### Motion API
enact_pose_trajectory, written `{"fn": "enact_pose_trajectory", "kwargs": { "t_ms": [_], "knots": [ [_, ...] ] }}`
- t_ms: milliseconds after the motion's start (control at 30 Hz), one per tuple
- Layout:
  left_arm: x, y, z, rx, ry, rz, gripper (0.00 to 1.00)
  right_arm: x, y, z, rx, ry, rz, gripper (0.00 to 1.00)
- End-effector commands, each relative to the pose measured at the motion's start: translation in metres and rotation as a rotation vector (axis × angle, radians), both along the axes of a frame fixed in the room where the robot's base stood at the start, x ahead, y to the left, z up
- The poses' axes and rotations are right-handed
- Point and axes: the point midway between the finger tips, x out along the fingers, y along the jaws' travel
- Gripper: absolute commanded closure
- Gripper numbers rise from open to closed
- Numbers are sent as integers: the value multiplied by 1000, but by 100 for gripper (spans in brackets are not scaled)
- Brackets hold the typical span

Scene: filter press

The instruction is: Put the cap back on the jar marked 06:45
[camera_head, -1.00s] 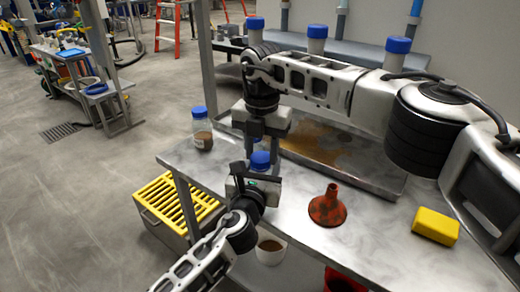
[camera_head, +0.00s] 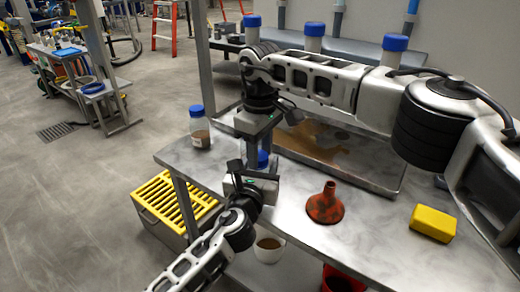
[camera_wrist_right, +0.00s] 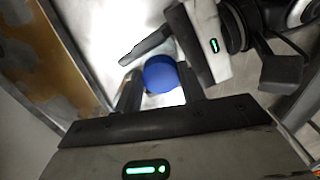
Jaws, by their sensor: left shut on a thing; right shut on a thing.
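A blue cap (camera_head: 263,159) shows between my two grippers in the head view and again in the right wrist view (camera_wrist_right: 160,74). My right gripper (camera_head: 258,148) points down from above and is shut on the cap, one finger on each side. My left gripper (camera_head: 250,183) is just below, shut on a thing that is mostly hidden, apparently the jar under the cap. The jar's body and its marking are hidden, and I cannot tell whether the cap is seated. In the wrist view the left gripper lies at the upper right, close to the cap.
Another blue-capped jar (camera_head: 200,128) with brown contents stands at the bench's left edge. An orange funnel (camera_head: 325,206) and a yellow block (camera_head: 433,222) are on the bench (camera_head: 375,250). Several blue-capped containers stand behind. A white cup (camera_head: 269,247) and a yellow grate (camera_head: 172,202) are lower down.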

Motion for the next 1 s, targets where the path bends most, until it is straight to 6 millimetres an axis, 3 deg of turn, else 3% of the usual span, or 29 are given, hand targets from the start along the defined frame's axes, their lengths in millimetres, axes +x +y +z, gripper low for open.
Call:
{"fn": "enact_pose_trajectory", "kwargs": {
  "t_ms": [100,133,200,733,1000],
  "knots": [
    [0,1,-2,2,3,2,100,0,1,1,1,0,3,81],
    [0,1,-2,2,3,2,100,0,1,1,1,0,3,55],
    [0,1,-2,2,4,2,100,0,1,1,1,0,3,39],
    [1,2,-2,2,4,4,100,-4,4,2,3,10,13,39],
    [1,2,-4,3,8,5,100,-3,5,34,3,4,14,39]
  ]
}}
